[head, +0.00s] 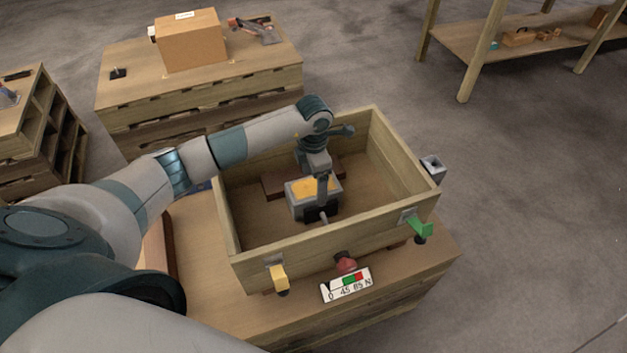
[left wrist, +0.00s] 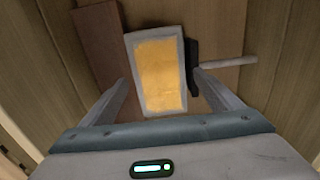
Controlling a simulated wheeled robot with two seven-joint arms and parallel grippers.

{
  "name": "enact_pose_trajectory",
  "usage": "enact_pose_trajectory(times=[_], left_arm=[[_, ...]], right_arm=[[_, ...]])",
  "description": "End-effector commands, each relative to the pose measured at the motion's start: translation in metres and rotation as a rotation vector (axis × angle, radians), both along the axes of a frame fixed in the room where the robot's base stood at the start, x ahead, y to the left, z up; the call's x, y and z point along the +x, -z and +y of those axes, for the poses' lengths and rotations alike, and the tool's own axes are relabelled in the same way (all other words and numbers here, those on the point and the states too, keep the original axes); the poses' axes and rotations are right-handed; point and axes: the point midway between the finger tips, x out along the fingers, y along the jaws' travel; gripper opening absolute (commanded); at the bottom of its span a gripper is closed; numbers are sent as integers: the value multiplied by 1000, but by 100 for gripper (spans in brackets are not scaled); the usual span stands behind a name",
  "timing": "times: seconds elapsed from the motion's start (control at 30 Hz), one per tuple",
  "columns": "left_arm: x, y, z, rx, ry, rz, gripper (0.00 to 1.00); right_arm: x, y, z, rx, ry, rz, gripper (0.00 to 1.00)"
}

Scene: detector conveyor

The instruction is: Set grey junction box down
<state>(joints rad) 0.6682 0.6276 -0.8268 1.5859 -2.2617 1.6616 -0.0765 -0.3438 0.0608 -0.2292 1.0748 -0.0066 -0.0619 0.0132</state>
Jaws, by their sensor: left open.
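The grey junction box (head: 304,209) has a yellow-orange top and stands inside the wooden crate (head: 250,248), on its floor or on a brown board there; I cannot tell which. My left gripper (head: 322,200) reaches down into the crate at the box. In the left wrist view the junction box (left wrist: 158,72) lies beyond and between the fingers of the left gripper (left wrist: 162,95), which are spread apart with visible gaps. A black part with a light rod sits on the box's right side there. My right gripper is not in view.
A brown board (head: 272,186) lies in the crate. Yellow (head: 279,279) and green (head: 420,227) fittings, a red knob (head: 346,262) and a marked scale card (head: 346,285) are at the crate's front. Behind stands a pallet table with a cardboard box (head: 190,42).

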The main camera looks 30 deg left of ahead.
Motion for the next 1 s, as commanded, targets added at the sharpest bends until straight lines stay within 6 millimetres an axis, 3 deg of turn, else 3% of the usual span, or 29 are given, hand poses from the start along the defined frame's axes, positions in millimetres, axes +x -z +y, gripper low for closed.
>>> enact_pose_trajectory(times=[0.3,0.7,1.0], left_arm=[[1,-34,0,-1,2,-4,85],[1,-102,0,-1,0,-4,85],[0,-121,0,-1,0,1,85]], right_arm=[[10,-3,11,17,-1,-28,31],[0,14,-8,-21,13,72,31],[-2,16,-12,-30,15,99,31]])
